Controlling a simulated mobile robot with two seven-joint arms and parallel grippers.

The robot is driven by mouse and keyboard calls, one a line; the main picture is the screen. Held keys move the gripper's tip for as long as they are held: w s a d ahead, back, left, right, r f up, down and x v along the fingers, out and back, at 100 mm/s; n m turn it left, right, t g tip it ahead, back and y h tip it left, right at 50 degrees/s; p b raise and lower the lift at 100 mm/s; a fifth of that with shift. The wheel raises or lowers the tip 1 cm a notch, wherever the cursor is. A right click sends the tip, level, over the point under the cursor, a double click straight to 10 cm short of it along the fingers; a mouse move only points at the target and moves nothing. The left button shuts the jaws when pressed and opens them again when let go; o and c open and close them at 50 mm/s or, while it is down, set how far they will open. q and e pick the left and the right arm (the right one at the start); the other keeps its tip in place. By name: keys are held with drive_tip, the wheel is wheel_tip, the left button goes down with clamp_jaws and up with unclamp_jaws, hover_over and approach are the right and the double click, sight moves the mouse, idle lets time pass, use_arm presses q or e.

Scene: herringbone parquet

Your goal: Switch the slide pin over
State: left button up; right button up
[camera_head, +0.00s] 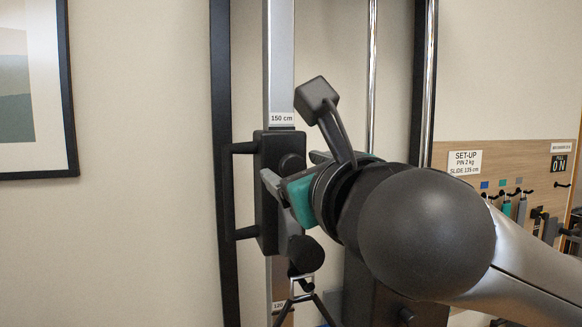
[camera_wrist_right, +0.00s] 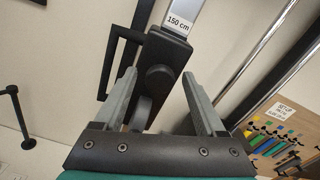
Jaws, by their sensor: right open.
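The black slide carriage (camera_head: 266,225) sits on an upright metal rail (camera_head: 280,60), just below the 150 cm label (camera_head: 282,118). A round black knob (camera_head: 291,163), seemingly the slide pin, sticks out of its front. The knob also shows in the right wrist view (camera_wrist_right: 159,78). My right gripper (camera_wrist_right: 160,76) is open, with one finger on each side of the knob. I cannot tell whether either finger touches it. In the head view my right gripper's wrist and arm hide part of the carriage. My left gripper is not in view.
A black handle (camera_head: 229,190) juts from the carriage's left side. A rounded black part (camera_head: 305,253) and a clip hang below. Black frame posts (camera_head: 221,80) flank the rail. A board (camera_head: 500,155) at right carries a sign reading "PIN 2 kg, SLIDE 135 cm" and several hanging items.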

drive_tip(key=shift+s, duration=0.1)
clamp_jaws()
idle(0.7)
idle(0.8)
